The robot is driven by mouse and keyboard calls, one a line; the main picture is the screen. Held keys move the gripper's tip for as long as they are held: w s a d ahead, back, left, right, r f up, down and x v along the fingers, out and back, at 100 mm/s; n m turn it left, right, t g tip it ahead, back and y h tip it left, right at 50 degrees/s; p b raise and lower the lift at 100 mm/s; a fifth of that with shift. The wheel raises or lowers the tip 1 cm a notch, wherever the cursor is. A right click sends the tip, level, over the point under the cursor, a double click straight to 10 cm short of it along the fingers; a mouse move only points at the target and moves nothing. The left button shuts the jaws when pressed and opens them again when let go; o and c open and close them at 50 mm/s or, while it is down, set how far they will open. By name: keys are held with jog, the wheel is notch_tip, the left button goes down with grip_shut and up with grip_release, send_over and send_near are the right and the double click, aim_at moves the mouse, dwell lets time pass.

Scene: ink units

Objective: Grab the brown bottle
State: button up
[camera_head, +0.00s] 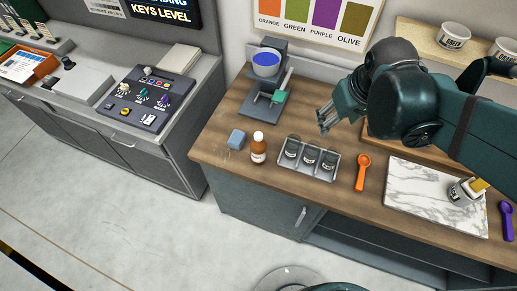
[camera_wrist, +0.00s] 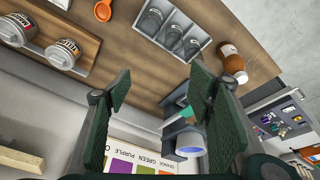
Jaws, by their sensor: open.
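The brown bottle (camera_head: 258,148) stands upright on the wooden counter near its front left part; it has a white cap and a pale label. It also shows in the wrist view (camera_wrist: 232,62) at the upper right, beyond the right finger. My gripper (camera_head: 327,118) is above the counter, to the right of and behind the bottle, and apart from it. In the wrist view my gripper (camera_wrist: 160,92) has its two fingers spread wide with nothing between them.
A grey stand with a blue-topped bowl (camera_head: 266,64) is behind. An orange spoon (camera_head: 362,172) and marble slab (camera_head: 425,200) lie further right.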

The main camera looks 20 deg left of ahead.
aim_at(258, 135)
jog(key=s+a+f+n+g, duration=0.1)
jog(key=a+f+n, duration=0.1)
jog(key=a+f, duration=0.2)
jog(key=s+a+f+n+g, duration=0.1)
jog(key=a+f, duration=0.3)
jog(key=a, duration=0.7)
jog(key=s+a+f+n+g+h, duration=0.1)
jog(key=a+f+n, duration=0.2)
jog(key=a, duration=0.4)
jog(key=shift+a+f+n+p, duration=0.15)
jog(key=shift+f+n+p, duration=0.25)
jog(key=shift+f, duration=0.4)
jog(key=shift+s+a+f, duration=0.2)
jog(key=shift+a+f, duration=0.15)
jog(key=shift+a, duration=0.05)
jog(key=shift+f, duration=1.3)
jog(key=shift+w+f+p, duration=0.1)
jog(key=shift+f+p, duration=0.2)
jog(key=shift+f, duration=2.3)
jog(key=shift+c, duration=0.7)
jog(key=c, duration=1.1)
